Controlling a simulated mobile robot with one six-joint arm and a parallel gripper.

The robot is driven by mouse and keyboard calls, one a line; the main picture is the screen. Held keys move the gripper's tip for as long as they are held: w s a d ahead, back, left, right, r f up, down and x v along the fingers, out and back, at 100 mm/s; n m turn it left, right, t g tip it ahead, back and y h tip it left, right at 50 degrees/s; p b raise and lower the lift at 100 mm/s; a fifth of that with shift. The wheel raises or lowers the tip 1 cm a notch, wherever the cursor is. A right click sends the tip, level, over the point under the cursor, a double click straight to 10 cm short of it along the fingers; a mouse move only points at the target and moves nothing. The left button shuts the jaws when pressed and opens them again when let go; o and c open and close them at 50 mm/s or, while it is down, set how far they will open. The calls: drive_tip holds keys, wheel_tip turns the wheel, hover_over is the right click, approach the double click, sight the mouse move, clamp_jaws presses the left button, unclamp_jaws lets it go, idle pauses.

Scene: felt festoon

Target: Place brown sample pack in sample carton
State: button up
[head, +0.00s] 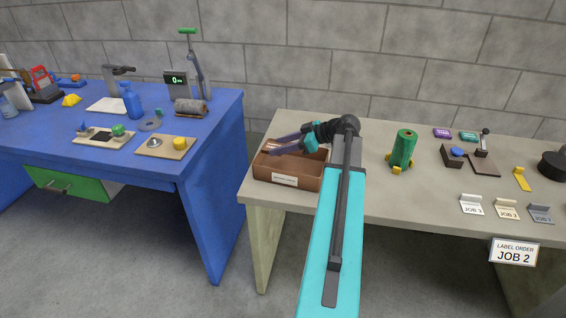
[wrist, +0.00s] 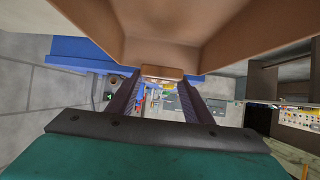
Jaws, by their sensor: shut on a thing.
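The sample carton (head: 288,181) is an open brown box with a white label on its front, at the left end of the beige bench. In the wrist view its brown inner walls (wrist: 160,22) fill the top. My gripper (head: 274,147) lies low and nearly level over the carton's opening, its dark purple fingers pointing left. In the wrist view the fingers (wrist: 162,80) close on a small brown block, the brown sample pack (wrist: 162,71), close to the carton's walls. In the head view the pack is hard to make out, and I cannot tell whether it touches the carton.
A green cylinder on yellow feet (head: 403,150) stands right of my arm. Job cards (head: 471,205) stand near the bench's front edge. A blue bench (head: 60,140) with several tools is at left, across a gap.

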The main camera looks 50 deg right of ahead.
sight(281, 168)
drive_tip(key=shift+f, duration=1.7)
drive_tip(key=shift+f, duration=0.1)
drive_tip(key=shift+f+p, duration=0.5)
drive_tip(key=shift+f, duration=1.3)
drive_tip(key=shift+f, duration=0.15)
drive_tip(key=o, duration=1)
drive_tip(key=shift+o, duration=0.2)
drive_tip(key=b+v, duration=0.2)
drive_tip(key=v, duration=0.9)
drive_tip(key=shift+s+d+r, duration=0.15)
drive_tip(key=shift+s+r, duration=0.25)
